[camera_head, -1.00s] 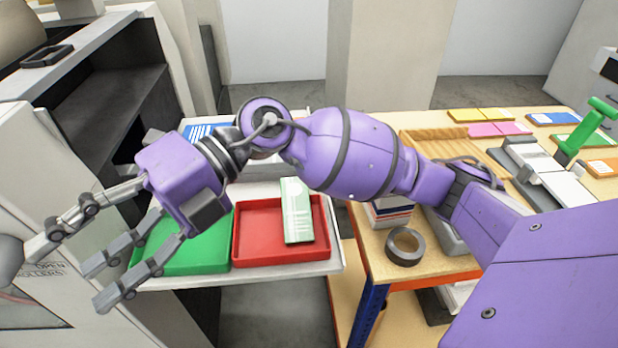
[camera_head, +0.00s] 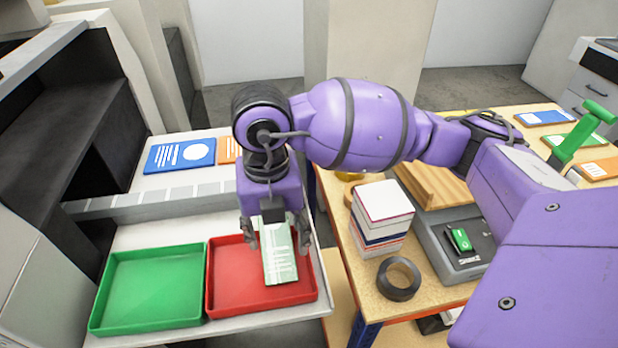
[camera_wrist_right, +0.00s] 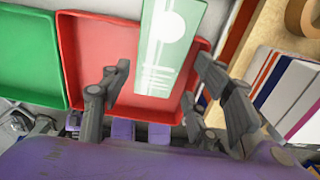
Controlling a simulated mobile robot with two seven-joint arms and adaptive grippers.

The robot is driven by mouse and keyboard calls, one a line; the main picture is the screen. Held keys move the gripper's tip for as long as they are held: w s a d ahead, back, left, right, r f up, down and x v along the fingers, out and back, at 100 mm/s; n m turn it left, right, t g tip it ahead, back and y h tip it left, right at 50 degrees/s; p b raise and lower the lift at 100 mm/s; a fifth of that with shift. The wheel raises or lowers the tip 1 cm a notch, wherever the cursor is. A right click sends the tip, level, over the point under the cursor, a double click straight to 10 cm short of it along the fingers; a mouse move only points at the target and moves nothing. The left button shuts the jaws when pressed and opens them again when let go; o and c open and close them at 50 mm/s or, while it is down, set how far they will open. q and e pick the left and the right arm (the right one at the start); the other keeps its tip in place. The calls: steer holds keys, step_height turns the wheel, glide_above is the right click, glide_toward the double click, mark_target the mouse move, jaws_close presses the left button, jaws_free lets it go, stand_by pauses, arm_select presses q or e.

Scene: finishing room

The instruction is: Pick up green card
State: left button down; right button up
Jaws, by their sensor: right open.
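A pale green card (camera_head: 278,258) with white print lies in the red tray (camera_head: 224,291), its upper end under my right gripper. My right gripper (camera_head: 278,240) points down over the card and is open, with fingers at either side of it. In the right wrist view the card (camera_wrist_right: 168,45) lies ahead of the spread fingers of the right gripper (camera_wrist_right: 165,98), between their lines and not held. The head view does not show clearly how high the fingertips are above the card. My left gripper is not in view.
A green tray (camera_head: 150,288) stands left of the red tray. Blue (camera_head: 180,155) and orange (camera_head: 228,150) cards lie on the shelf behind. On the right table are a card stack (camera_head: 383,212), a tape roll (camera_head: 399,278) and a scale (camera_head: 455,262).

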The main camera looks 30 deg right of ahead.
mark_target(277, 247)
step_height(277, 247, down, 3)
steer(key=shift+w+a+f, duration=0.1)
steer(key=shift+c, duration=0.2)
steer(key=c, duration=0.6)
steer(key=shift+c, duration=0.2)
